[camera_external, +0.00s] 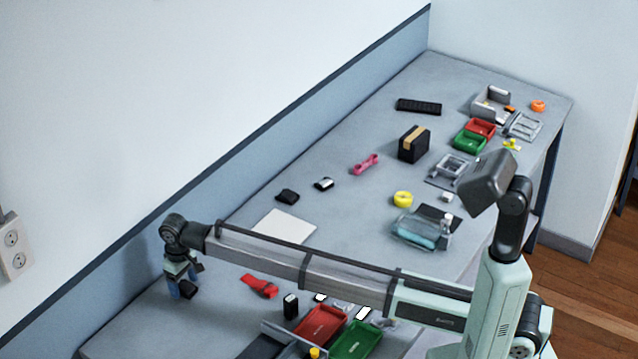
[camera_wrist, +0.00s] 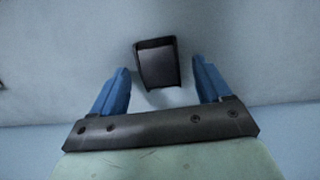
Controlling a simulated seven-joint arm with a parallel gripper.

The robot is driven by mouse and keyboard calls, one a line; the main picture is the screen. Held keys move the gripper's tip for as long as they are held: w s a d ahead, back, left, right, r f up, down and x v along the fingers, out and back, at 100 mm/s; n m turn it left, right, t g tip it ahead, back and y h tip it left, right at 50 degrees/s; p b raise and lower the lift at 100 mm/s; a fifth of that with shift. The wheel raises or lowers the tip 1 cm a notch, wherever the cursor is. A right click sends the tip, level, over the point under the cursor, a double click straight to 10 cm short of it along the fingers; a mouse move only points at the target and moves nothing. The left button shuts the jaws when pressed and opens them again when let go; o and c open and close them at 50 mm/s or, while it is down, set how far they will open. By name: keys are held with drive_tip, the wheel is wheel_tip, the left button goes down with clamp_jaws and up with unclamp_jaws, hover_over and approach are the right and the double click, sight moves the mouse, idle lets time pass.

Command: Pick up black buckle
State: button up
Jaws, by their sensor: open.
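A small black piece, which looks like the black buckle (camera_wrist: 157,65), lies between and slightly beyond my fingertips in the wrist view. It has a raised rim and a recessed face. My gripper (camera_wrist: 161,76) is open, with one blue finger on each side of it and gaps visible on both sides. In the external view my gripper (camera_external: 181,287) points down at the near left of the table, and a dark piece (camera_external: 190,291) shows beside its fingers. The height of the fingertips above the table is hard to tell.
A red strap piece (camera_external: 261,286) and a black block (camera_external: 291,306) lie right of my gripper. Red (camera_external: 322,324) and green (camera_external: 355,341) trays stand nearer the front. Another small black item (camera_external: 287,196) lies farther back. The blue wall band (camera_external: 200,190) runs close behind my gripper.

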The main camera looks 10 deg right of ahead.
drive_tip(key=c, duration=1.2)
drive_tip(key=shift+r, duration=0.1)
